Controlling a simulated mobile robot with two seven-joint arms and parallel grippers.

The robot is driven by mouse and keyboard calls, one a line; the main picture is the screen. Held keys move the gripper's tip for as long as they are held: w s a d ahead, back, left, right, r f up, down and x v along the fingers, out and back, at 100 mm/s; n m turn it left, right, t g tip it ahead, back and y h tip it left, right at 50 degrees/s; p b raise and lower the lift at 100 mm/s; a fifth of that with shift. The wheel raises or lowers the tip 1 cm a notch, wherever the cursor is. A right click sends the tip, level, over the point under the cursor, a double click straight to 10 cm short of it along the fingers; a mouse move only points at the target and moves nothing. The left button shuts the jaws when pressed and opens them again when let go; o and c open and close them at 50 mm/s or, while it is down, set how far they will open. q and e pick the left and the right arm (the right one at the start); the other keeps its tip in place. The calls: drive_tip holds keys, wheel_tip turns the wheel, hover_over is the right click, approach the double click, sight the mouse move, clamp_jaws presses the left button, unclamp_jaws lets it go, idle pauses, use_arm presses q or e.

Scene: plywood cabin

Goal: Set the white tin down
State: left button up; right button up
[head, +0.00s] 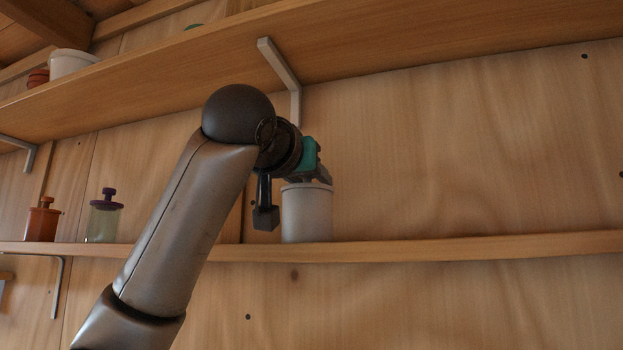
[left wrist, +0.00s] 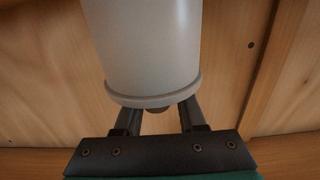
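The white tin (head: 307,214) is upright at the lower shelf (head: 430,248), its base at the shelf's front edge line. I cannot tell whether it rests there or hangs just above. My left gripper (head: 318,178) is at the top of the tin. In the left wrist view the tin (left wrist: 145,45) fills the upper middle, with its rim toward my gripper (left wrist: 162,115). The two fingers stand apart and reach behind the rim. A small dark knob shows between them. The tin hides the fingertips, so their grip is unclear. My right gripper is out of view.
An orange jar (head: 42,222) and a greenish jar with a purple knob (head: 104,219) stand farther left on the lower shelf. An upper shelf (head: 400,45) with a bracket (head: 284,72) overhangs the tin. The lower shelf is clear to the tin's right.

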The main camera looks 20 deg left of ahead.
use_arm(q)
drive_tip(key=shift+o, duration=0.8)
drive_tip(key=shift+a, duration=0.1)
drive_tip(key=shift+o, duration=0.5)
drive_tip(key=shift+r, duration=0.25)
drive_tip(key=s+b, duration=0.5)
drive_tip(key=s, duration=0.7)
drive_tip(key=shift+a, duration=0.1)
